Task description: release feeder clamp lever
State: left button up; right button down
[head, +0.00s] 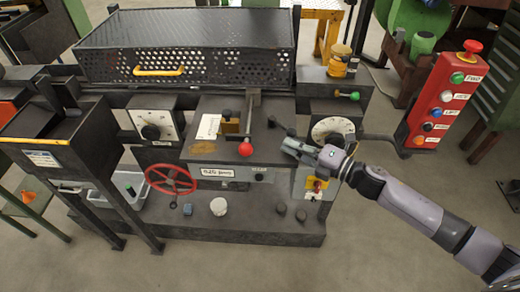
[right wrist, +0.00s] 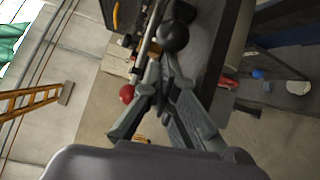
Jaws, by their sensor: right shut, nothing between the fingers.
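A lever with a red ball end (head: 245,148) stands on the dark feeder housing, its bar rising toward the mesh cover. I cannot tell for sure that it is the clamp lever. My right gripper (head: 288,142) is shut and empty, to the right of the red ball and apart from it. In the right wrist view the closed fingers (right wrist: 158,78) point toward a metal bar and a black ball knob (right wrist: 173,36). The red ball (right wrist: 127,93) shows left of the fingers; contact cannot be told. My left gripper is not in view.
A red handwheel (head: 170,179) is on the machine's front. A perforated cover (head: 190,45) lies behind. The floor in front is clear.

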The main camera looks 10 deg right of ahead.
jog(key=w+d+n+g+y+b, duration=0.3)
jog(key=d+b, duration=0.4)
jog(key=b, duration=0.3)
jog(key=shift+w+n+g, duration=0.3)
jog(key=shift+w+g, duration=0.2)
jog(key=shift+w, duration=0.25)
jog(key=f+v, duration=0.1)
jog(key=v, duration=1.1)
jog(key=shift+r, duration=0.4)
jog(key=shift+w+d, duration=0.1)
jog(key=shift+w, duration=0.1)
